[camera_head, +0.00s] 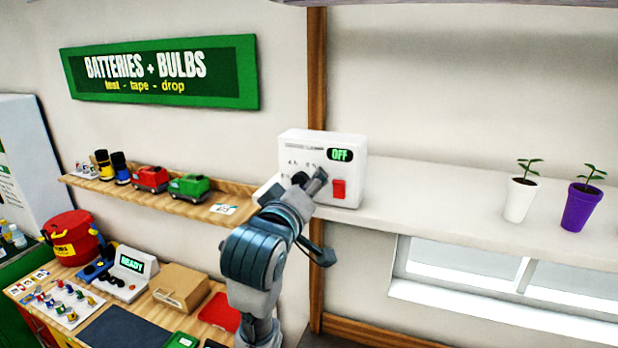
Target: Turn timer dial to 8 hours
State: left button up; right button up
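The timer is a white box (345,148) on the wall shelf, with a lit green "OFF" display (340,155) and a red switch (339,188). Its dark dial (300,179) is on the lower left of its front, partly hidden by my gripper. My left gripper (322,218) is in front of the timer, its fingers spread wide. The upper finger is at the dial's right side; I cannot tell whether it touches. The lower finger hangs below the shelf edge. My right gripper is not in view.
A white shelf (440,205) runs right, bearing a white pot (520,200) and a purple pot (582,207) with seedlings. A wooden shelf (160,197) at left holds toy trucks and batteries. Below it is a cluttered bench with a red bucket (72,236) and a "READY" tester (130,275).

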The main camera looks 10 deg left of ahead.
aim_at(294, 182)
pick_arm(q)
jog(key=shift+s, duration=0.15)
jog(key=shift+s+a, duration=0.15)
jog(key=shift+a, duration=0.9)
jog(key=shift+c, duration=0.5)
jog(key=shift+a, duration=0.65)
jog(key=c, duration=0.8)
jog(key=shift+d, duration=0.15)
grip_shut()
jog(key=shift+d+f, duration=0.15)
jog(key=shift+d, duration=0.25)
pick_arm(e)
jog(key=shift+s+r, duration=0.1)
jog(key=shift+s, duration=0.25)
